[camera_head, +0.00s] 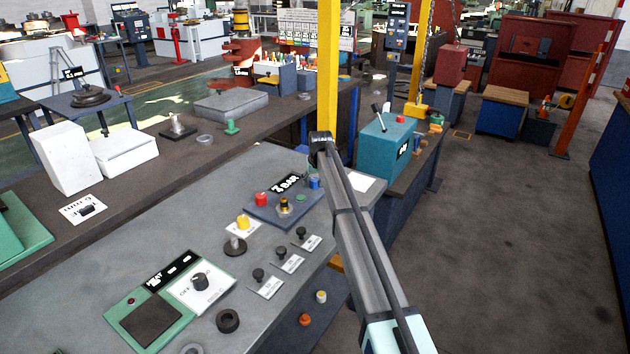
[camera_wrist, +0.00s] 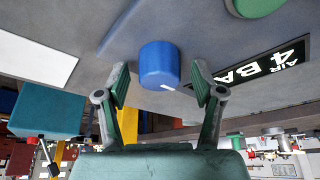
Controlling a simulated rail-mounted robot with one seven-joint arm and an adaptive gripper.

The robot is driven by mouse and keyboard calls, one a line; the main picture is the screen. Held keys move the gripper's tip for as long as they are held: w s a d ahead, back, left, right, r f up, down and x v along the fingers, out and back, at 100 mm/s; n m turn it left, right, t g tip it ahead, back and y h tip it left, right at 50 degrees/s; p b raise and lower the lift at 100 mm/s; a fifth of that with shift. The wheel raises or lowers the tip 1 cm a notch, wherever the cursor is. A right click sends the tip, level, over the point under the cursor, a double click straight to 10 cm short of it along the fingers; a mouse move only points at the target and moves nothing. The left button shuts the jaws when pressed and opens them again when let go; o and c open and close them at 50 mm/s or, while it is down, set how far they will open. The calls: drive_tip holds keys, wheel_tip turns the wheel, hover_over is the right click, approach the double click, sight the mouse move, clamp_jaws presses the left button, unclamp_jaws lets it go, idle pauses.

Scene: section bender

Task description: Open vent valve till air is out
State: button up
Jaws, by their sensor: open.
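A blue round knob (camera_wrist: 160,64) with a short white mark stands on the grey console, and I cannot read a label naming it as the vent valve. In the head view the blue knob (camera_head: 315,182) sits at the display panel's right end, close beside my arm. My gripper (camera_wrist: 160,72) is open, its two fingers on either side of the knob with visible gaps. I cannot make out the fingers in the head view. The black air display (camera_wrist: 262,64) reads "AIR 4 BA", its end cut off; it also shows in the head view (camera_head: 286,183).
A green button (camera_wrist: 258,5) is near the knob. The console also carries a red button (camera_head: 261,199), a black-and-brass knob (camera_head: 284,205), a yellow button (camera_head: 243,222) and several small black levers. A teal box (camera_head: 385,150) and a yellow post (camera_head: 328,80) stand behind.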

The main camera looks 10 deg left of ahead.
drive_tip(key=c, duration=1.1)
drive_tip(key=shift+c, duration=0.2)
drive_tip(key=shift+m, duration=0.4)
drive_tip(key=m+h+b, duration=0.1)
drive_tip(key=m, duration=0.2)
drive_tip(key=shift+a+m+h, duration=0.1)
drive_tip(key=shift+m+h, duration=0.2)
drive_tip(key=m+h+b, duration=0.1)
drive_tip(key=m, duration=0.3)
drive_tip(key=shift+w+m+h, duration=0.1)
drive_tip(key=shift+m+h, duration=0.2)
drive_tip(key=shift+h, duration=0.1)
drive_tip(key=m+g+h+b, duration=0.1)
drive_tip(key=m, duration=0.3)
drive_tip(key=shift+b, duration=0.35)
drive_tip(key=shift+m+g+h+b, duration=0.4)
drive_tip(key=shift+m+g+h, duration=0.15)
drive_tip(key=shift+m, duration=1.25)
